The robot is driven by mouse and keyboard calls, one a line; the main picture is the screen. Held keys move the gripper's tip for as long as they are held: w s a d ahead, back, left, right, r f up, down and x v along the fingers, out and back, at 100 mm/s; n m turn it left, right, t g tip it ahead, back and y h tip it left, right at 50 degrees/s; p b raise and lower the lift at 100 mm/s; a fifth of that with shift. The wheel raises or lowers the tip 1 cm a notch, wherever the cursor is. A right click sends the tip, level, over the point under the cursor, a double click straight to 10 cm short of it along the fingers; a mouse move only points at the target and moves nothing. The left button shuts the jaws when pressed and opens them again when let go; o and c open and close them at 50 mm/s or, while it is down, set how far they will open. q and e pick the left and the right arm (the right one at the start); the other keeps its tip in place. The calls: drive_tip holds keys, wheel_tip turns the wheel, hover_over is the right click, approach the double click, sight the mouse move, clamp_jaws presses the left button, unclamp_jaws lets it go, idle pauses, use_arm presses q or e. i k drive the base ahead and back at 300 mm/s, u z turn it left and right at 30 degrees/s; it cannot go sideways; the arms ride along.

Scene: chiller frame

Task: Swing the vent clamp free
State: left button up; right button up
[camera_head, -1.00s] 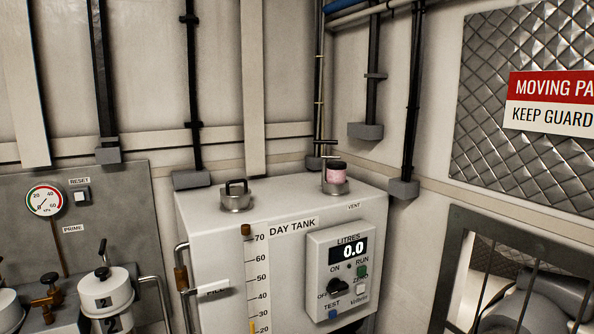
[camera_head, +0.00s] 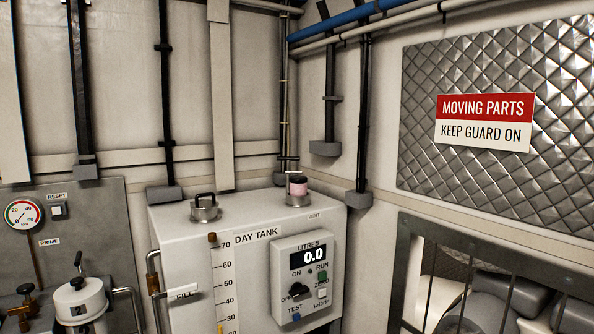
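The vent fitting (camera_head: 297,192) stands on the right part of the day tank's top, by the VENT label (camera_head: 314,217). It has a metal collar with a pink band and a dark cap above it. A thin dark bar shows at its top, against the pipes behind; at this size I cannot tell whether it is the clamp or how it sits. The day tank (camera_head: 180,255) is a white box with a level scale and a panel reading 0.0. Neither of my grippers is in view.
A lidded filler with a handle (camera_head: 204,207) stands on the tank's top left. A control panel (camera_head: 301,277) is on the tank's front. A gauge panel (camera_head: 100,220) and white canister (camera_head: 80,305) are at left. A barred guard (camera_head: 500,275) is at right.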

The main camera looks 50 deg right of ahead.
sight(288, 158)
drive_tip(key=u, duration=0.25)
drive_tip(key=k, duration=0.25)
drive_tip(key=z, duration=1.1)
